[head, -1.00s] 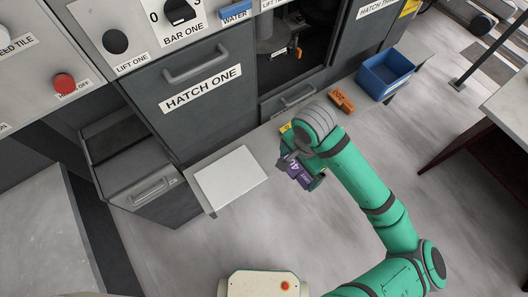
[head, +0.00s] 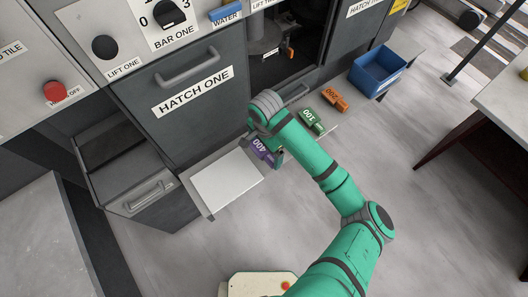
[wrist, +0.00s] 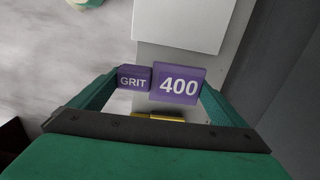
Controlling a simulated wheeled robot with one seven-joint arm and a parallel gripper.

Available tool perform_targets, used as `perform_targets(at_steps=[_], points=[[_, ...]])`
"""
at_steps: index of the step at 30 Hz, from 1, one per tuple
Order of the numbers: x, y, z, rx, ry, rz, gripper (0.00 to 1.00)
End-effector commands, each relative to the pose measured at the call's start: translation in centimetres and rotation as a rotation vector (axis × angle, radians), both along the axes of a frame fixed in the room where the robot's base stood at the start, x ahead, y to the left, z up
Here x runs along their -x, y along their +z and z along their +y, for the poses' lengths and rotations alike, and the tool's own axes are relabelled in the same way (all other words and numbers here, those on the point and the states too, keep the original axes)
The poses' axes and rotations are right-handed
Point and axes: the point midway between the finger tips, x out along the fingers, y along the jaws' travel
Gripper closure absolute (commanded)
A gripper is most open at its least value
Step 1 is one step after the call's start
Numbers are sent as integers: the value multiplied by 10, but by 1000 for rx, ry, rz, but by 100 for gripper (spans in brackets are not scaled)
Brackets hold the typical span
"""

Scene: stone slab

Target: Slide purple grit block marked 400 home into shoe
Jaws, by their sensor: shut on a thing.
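The purple grit block (head: 263,150) reads 400 in the head view. In the wrist view the same block (wrist: 178,84) shows a smaller GRIT part on the left and a larger 400 part on the right. My gripper (wrist: 160,82) is shut on it, one green finger at each end. In the head view my gripper (head: 272,154) is above the ledge, just right of the white plate. Inside the open bay hangs a grey head (head: 265,40) with a small orange piece (head: 290,53) near it. I cannot tell which part is the shoe.
A green block marked 100 (head: 312,121) and an orange block marked 200 (head: 335,98) lie on the ledge, beside a blue bin (head: 378,75). The white plate (head: 225,183) sits left of my gripper. Hatch One (head: 190,90) is closed. A yellow piece (wrist: 158,117) shows below the purple block.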

Motion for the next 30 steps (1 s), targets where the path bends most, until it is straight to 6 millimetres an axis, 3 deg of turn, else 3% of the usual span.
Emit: perform_targets(at_steps=[12,26,27,30], points=[[-7,-37,6,-1,-1,1,36],[-7,-43,6,-1,-3,0,36],[-7,-43,6,0,-2,0,0],[-7,-43,6,0,-2,0,0]])
